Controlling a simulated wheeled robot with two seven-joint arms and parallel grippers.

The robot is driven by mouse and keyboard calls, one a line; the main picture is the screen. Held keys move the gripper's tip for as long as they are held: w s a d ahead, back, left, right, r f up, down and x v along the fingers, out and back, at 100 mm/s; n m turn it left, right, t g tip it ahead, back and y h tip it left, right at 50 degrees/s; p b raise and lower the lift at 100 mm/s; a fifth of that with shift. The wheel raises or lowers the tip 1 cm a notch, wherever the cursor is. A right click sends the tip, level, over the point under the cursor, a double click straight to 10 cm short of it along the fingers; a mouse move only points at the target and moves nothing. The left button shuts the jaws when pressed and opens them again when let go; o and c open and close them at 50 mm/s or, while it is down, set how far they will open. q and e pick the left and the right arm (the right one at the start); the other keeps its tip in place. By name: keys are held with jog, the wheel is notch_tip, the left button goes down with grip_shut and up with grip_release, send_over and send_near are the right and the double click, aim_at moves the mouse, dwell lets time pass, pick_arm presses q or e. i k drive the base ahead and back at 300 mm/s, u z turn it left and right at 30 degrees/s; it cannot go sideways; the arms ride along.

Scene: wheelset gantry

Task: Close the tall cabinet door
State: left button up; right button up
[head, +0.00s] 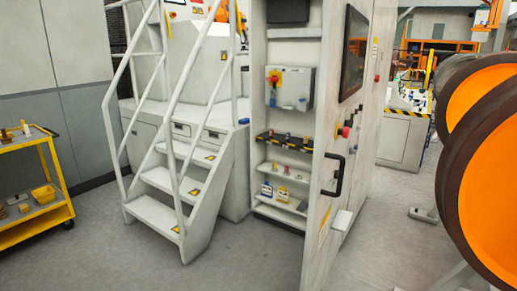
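The tall cabinet (258,120) stands in the middle of the head view, with its front open. Its pale door (322,208) stands swung open on the right side, seen at a steep angle. A black handle (338,176) is on the door's outer face, near its free edge. Inside the cabinet are shelves (284,172) with small bottles and boxes, and a grey box with a red and yellow switch (289,88). Neither of my grippers shows in this view.
White stairs with railings (180,180) stand left of the cabinet. A yellow cart (35,215) is at the far left. Large orange wheels with dark rims (490,170) fill the right edge. Grey floor (240,258) in front of the cabinet is clear.

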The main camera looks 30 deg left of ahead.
aim_at(346, 30)
jog(key=u, duration=0.2)
jog(key=i, duration=1.65)
jog(key=u, duration=0.1)
jog(key=k, duration=0.1)
jog(key=z, duration=0.05)
